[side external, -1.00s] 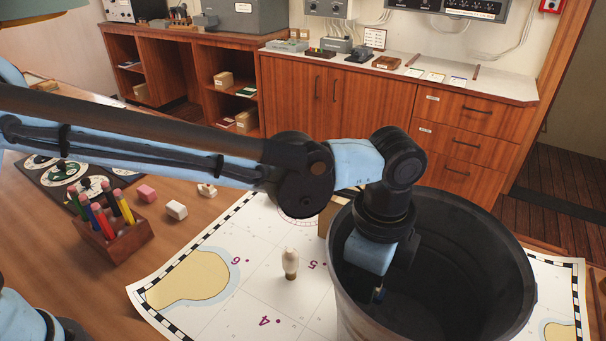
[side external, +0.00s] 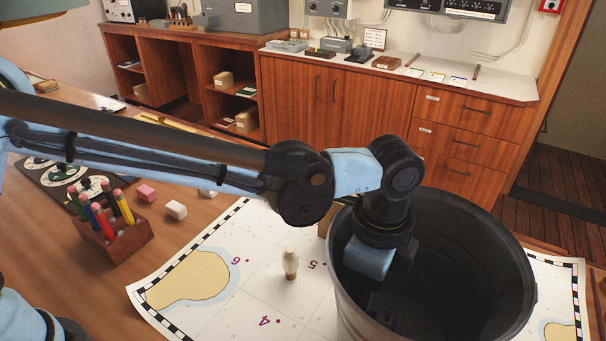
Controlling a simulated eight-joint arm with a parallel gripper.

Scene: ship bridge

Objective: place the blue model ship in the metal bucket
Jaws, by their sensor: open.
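The metal bucket (side external: 515,262) stands upright on the chart at the right, dark grey and wide-mouthed. My gripper (side external: 384,312) reaches down inside it, close to its left inner wall. The jaws are open, but the fingertips are low in the dark bucket and partly cut off by its near rim. I cannot make out the blue model ship anywhere; the bucket's floor is hidden by the near wall and my gripper.
My arm crosses above the table.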

